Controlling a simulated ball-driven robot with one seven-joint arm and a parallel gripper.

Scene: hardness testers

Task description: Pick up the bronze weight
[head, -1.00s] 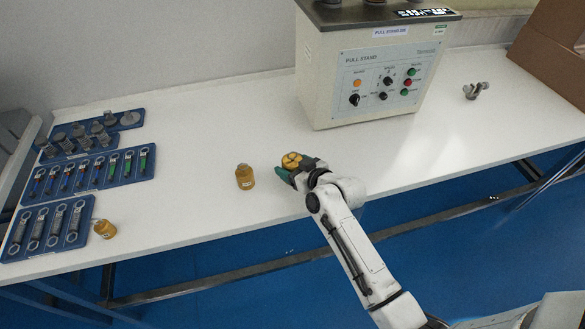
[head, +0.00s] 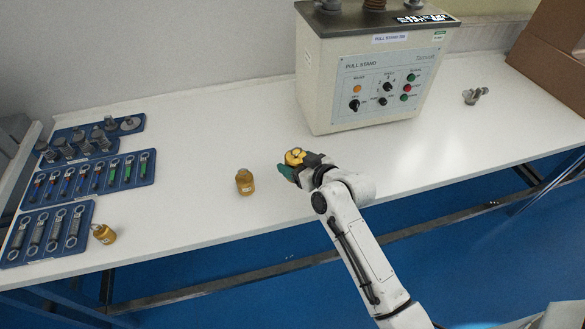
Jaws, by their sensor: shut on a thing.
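My gripper (head: 292,165) is over the white table (head: 190,175), left of and in front of the pull stand. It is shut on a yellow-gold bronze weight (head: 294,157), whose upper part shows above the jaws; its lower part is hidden. A second bronze-coloured weight (head: 245,183) stands upright on the table just left of my gripper, apart from it. I cannot tell how far the held weight is above the table.
The pull stand (head: 385,95) rises behind my gripper. Blue trays with grey weights and tools (head: 150,152) lie at the left. A grey metal fitting (head: 474,95) and a cardboard box (head: 552,55) are at the right. The table between trays and stand is mostly clear.

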